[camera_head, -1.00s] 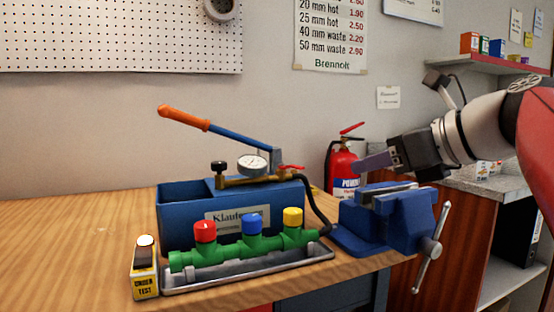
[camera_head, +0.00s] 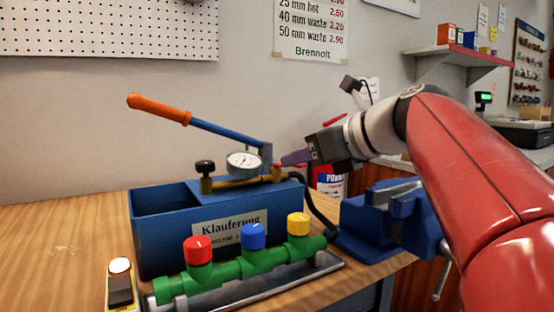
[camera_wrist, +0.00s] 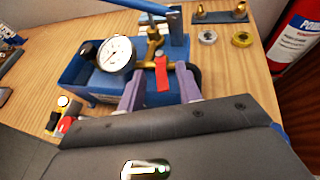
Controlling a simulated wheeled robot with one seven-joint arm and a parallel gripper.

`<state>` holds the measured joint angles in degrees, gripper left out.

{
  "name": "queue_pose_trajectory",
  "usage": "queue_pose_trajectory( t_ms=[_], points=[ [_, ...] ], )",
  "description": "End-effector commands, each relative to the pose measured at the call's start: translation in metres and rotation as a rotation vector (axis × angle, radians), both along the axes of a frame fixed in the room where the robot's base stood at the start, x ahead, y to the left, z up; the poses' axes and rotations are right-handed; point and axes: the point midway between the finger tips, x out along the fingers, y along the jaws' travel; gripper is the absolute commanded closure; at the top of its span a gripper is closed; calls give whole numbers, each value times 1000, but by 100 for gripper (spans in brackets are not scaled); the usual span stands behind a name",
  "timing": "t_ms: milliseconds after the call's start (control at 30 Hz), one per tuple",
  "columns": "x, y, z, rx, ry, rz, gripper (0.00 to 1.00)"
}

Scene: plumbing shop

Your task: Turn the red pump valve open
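The blue test pump (camera_head: 165,225) stands on the wooden bench, with an orange-handled lever (camera_head: 160,108) and a white gauge (camera_head: 244,163). In the wrist view the red pump valve handle (camera_wrist: 162,76) sits at the right end of the brass fitting (camera_wrist: 148,65) and points toward my wrist. My gripper (camera_head: 284,159) is at the pump's right end. In the wrist view its two purple fingers (camera_wrist: 158,92) are apart, one on each side of the red handle. I see a gap on both sides, so it is not gripped. In the head view the fingers mostly hide the handle.
A green manifold (camera_head: 265,260) with red, blue and yellow caps lies in a grey tray in front of the pump. A blue vise (camera_head: 370,235) and a fire extinguisher (camera_head: 329,183) stand to the right. A black hose (camera_head: 318,208) curves from the pump.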

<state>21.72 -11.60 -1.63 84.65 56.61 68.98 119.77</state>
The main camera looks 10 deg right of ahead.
Motion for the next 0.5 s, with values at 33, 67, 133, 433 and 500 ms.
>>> queue_pose_trajectory(
  t_ms=[33,67,133,433,500],
  points=[
    [4,2,-3,1,2,1,65],
    [6,4,-3,0,1,0,65],
    [9,6,-5,1,2,1,65],
    [11,7,-6,0,1,0,67],
    [11,7,-6,0,1,0,76]
  ],
)
